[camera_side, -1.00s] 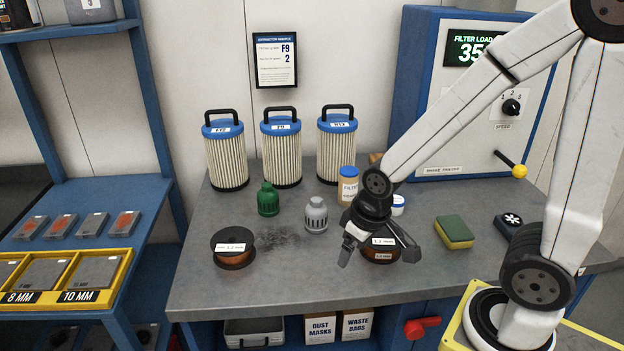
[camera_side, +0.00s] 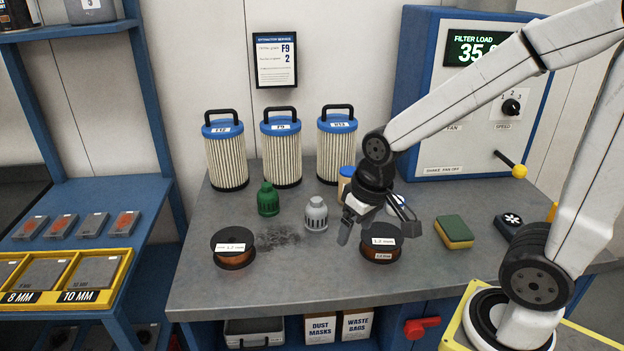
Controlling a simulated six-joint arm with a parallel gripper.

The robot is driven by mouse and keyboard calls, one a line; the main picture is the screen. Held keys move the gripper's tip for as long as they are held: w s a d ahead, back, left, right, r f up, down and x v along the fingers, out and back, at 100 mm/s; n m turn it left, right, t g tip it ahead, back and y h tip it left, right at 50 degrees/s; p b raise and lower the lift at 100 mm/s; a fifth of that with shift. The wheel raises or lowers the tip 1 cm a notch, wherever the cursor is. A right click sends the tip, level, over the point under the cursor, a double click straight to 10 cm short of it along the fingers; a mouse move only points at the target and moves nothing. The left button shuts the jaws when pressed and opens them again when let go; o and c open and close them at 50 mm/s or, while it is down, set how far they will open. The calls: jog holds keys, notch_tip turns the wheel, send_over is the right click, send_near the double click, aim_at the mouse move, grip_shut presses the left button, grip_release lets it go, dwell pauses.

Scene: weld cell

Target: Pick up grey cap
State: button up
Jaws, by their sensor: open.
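The grey cap (camera_side: 316,214) stands upright on the grey bench, a slotted dome shape with a narrower top. A similar green cap (camera_side: 268,199) stands to its left and a little behind. My gripper (camera_side: 374,230) is to the right of the grey cap, apart from it. Its two fingers are spread and point down, with nothing between them that I can tell. A wire spool (camera_side: 381,250) sits on the bench just below and in front of the fingers. Whether the fingers touch the spool is unclear.
Another spool (camera_side: 233,249) lies left, near dark dust (camera_side: 279,240). Three filter cartridges (camera_side: 282,153) stand at the back. A sponge (camera_side: 454,232) lies right. The front bench (camera_side: 300,280) is clear.

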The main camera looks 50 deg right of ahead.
jog(key=w+d+m+g+y, duration=0.1)
jog(key=m+y, duration=0.1)
jog(key=m, duration=0.3)
jog(key=m+t+y, duration=0.7)
jog(key=m+t, duration=0.1)
jog(key=m, duration=1.3)
send_near(319, 199)
jog(key=w+a, duration=0.3)
jog(key=shift+f, duration=0.9)
jog(key=shift+w+a, duration=0.1)
jog(key=shift+x, duration=1.2)
jog(key=shift+a+f, duration=0.1)
